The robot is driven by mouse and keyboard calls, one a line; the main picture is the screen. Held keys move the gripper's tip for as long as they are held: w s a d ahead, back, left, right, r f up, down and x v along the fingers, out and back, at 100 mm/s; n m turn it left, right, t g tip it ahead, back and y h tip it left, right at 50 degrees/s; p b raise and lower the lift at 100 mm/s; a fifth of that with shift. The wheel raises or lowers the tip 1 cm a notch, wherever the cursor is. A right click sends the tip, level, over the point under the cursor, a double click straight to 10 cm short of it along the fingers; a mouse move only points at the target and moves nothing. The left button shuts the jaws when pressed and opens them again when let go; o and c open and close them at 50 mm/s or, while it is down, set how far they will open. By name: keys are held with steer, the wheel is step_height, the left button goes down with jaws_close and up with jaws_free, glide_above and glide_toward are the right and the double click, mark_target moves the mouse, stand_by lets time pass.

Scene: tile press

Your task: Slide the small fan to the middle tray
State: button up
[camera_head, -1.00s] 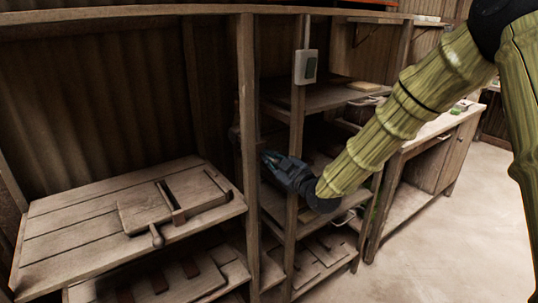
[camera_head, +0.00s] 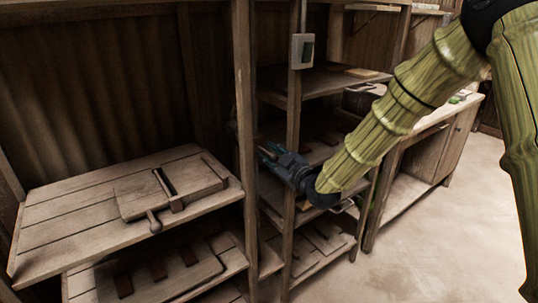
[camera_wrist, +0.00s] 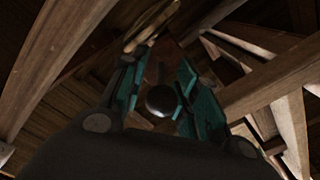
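I cannot pick out a small fan in either view. My gripper (camera_head: 266,152) reaches in at the post of the middle shelf column in the head view. In the wrist view its teal-padded fingers (camera_wrist: 160,72) stand apart, and a dark round knob (camera_wrist: 160,101) shows between them, with a gap at least on its left. I cannot tell whether a finger touches it. Tray-like boards (camera_head: 325,240) lie on the low shelf below my gripper; which is the middle tray is unclear.
A wooden press board with a round-ended handle (camera_head: 155,222) lies on the left shelf (camera_head: 60,232). Upright posts (camera_head: 246,130) stand close to my gripper. A pale switch box (camera_head: 302,50) hangs above it. Open floor (camera_head: 450,235) lies at the right.

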steer(key=shift+a, duration=0.35)
steer(key=v, duration=1.2)
steer(key=shift+d, duration=0.2)
steer(key=s+d+f+m+g+h+p, duration=0.1)
steer(key=s+d+f+m+g+h, duration=0.3)
steer(key=f, duration=0.6)
steer(key=s+d+f+m+g+p, duration=0.1)
steer(key=s+f+p, duration=0.1)
steer(key=s+f, duration=0.55)
steer(key=s+d+f+m+g+h+p, duration=0.1)
steer(key=s+d+f+m+g+h, duration=0.15)
steer(key=f, duration=0.85)
steer(key=s+d+f+m+g+h+p, duration=0.1)
steer(key=s+d+f+m+g, duration=0.1)
steer(key=s, duration=0.7)
steer(key=s+d+f+m+g+h+p, duration=0.1)
steer(key=s+d+f+m+g, duration=0.1)
steer(key=s+f, duration=0.4)
steer(key=s+d+f+m+g+h+p, duration=0.1)
steer(key=s+d+f+m+g+h, duration=0.1)
steer(key=s, duration=1.1)
step_height(320, 180, down, 3)
steer(key=d+m+g, duration=0.1)
steer(key=d, duration=0.1)
steer(key=shift+s+d, duration=0.3)
steer(key=shift+s, duration=0.05)
